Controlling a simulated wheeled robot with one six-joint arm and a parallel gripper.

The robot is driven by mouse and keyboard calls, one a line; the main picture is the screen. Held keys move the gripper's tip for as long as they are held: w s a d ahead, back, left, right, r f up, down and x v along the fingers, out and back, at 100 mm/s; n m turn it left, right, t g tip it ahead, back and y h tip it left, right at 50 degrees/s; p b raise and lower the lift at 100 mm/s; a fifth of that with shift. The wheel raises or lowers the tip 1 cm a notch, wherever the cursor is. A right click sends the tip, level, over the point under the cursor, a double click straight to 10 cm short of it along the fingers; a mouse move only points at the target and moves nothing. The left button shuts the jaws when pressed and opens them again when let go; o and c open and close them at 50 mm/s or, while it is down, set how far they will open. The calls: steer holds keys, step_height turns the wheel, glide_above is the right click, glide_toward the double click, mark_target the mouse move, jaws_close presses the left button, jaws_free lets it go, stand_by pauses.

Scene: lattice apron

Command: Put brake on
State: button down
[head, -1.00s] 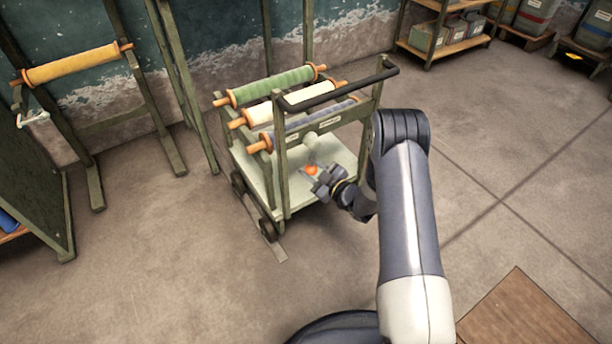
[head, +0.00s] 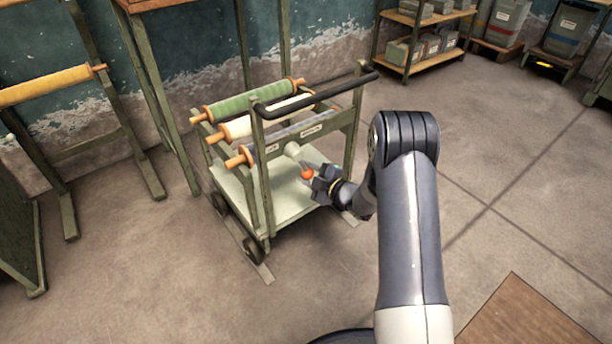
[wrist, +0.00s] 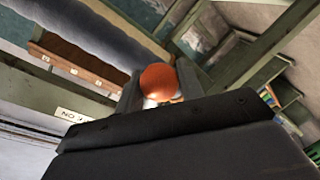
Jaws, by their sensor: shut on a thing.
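The brake lever is on the near end panel of the green cart (head: 264,180). It has a pale round hub (head: 292,149) and an orange knob (head: 307,174) at its lower right. My gripper (head: 313,180) is shut on the orange knob. In the wrist view, the orange knob (wrist: 159,80) sits between my two fingers, with a pale part just below it. The dark gripper body hides most of the lever there.
The cart carries green, cream and grey rolls (head: 250,103) and a black push handle (head: 320,92). A rack with a yellow roll (head: 45,86) stands left. Shelves with bins (head: 425,40) stand at the back right. The floor right of the cart is clear.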

steer(key=c, duration=1)
jaws_free()
steer(key=shift+o, duration=0.2)
steer(key=shift+d, duration=0.1)
steer(key=p+v, duration=0.2)
steer(key=v, duration=0.8)
steer(key=shift+s+d+p, duration=0.25)
steer(key=shift+p, duration=0.05)
steer(key=shift+r, duration=0.1)
steer(key=b+x, duration=0.2)
steer(key=x, duration=0.9)
steer(key=shift+b, duration=0.35)
steer(key=shift+s+a+p, duration=0.1)
steer(key=shift+p, duration=0.2)
